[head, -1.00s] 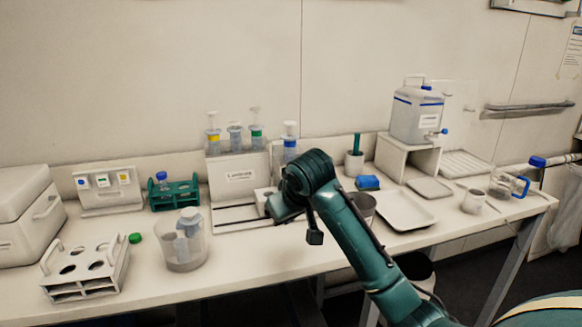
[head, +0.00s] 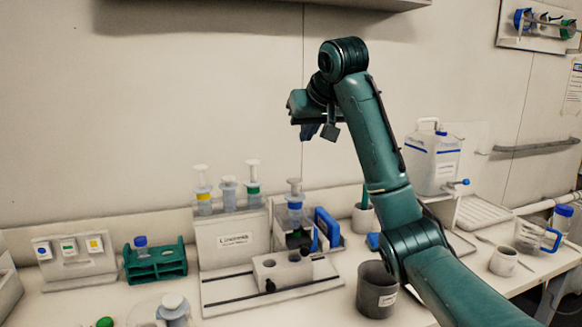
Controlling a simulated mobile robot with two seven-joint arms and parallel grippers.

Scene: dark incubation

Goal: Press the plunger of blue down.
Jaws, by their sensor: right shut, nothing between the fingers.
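The blue-banded syringe (head: 295,213) stands upright at the right of the labelled white syringe rack (head: 232,240). Its white plunger (head: 294,186) sticks up at the top, with a gap between its cap and the barrel. Syringes with a yellow band (head: 203,195), no clear colour band (head: 228,193) and a green band (head: 253,188) stand in the rack to its left. My right gripper (head: 308,131) is shut and empty. It hangs in the air above the blue syringe in the picture, not touching it. My left gripper is out of view.
A white block with holes (head: 282,270) sits on a rail in front. A grey beaker (head: 377,288) stands at the right, partly behind my arm. A blue panel (head: 327,227) stands beside the blue syringe. A green tube rack (head: 155,266) and a button panel (head: 75,264) are at the left.

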